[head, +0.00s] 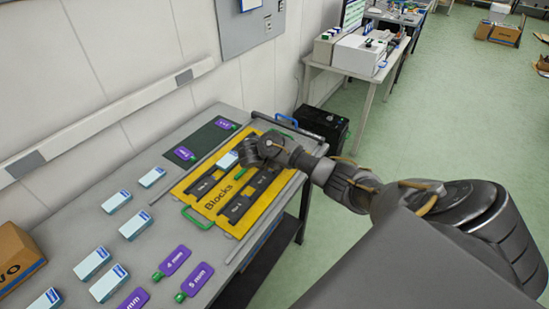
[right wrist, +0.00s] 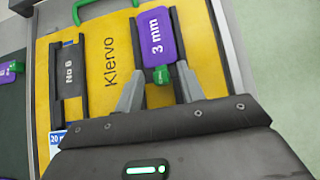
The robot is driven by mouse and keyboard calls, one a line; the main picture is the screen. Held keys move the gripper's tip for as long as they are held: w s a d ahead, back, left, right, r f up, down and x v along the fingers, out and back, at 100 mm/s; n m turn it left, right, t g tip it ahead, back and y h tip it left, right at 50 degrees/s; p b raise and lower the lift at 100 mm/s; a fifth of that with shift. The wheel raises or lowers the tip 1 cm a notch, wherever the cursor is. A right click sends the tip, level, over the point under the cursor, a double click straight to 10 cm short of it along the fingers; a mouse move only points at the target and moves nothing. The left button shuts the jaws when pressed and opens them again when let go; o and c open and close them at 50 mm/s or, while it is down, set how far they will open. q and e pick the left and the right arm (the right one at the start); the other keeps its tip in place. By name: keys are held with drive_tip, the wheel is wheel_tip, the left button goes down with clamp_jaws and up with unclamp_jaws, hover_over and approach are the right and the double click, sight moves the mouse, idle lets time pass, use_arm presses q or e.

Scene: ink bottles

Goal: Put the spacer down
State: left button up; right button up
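A purple spacer marked 3 mm (right wrist: 157,35) with a green tab (right wrist: 161,75) lies between two black rails on a yellow board (right wrist: 108,100) in the right wrist view. My right gripper (right wrist: 161,72) has its two fingers apart, one on each side of the green tab, with gaps visible. In the head view my right gripper (head: 250,151) is over the far part of the yellow board (head: 215,205), and the arm hides that spacer. My left gripper is not in view.
A white-blue box (head: 228,160) sits on the board beside my gripper. Purple tags (head: 174,262) and several white-blue boxes (head: 136,224) lie on the grey table. A dark mat (head: 208,140) with two purple tags is behind. A cardboard box (head: 15,258) stands at left.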

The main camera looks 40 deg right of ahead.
drive_tip(key=shift+a+r, duration=0.25)
drive_tip(key=shift+r, duration=0.2)
drive_tip(key=p+v, duration=0.4)
drive_tip(key=v, duration=0.7)
drive_tip(key=shift+s+r, duration=0.2)
drive_tip(key=shift+a, duration=0.1)
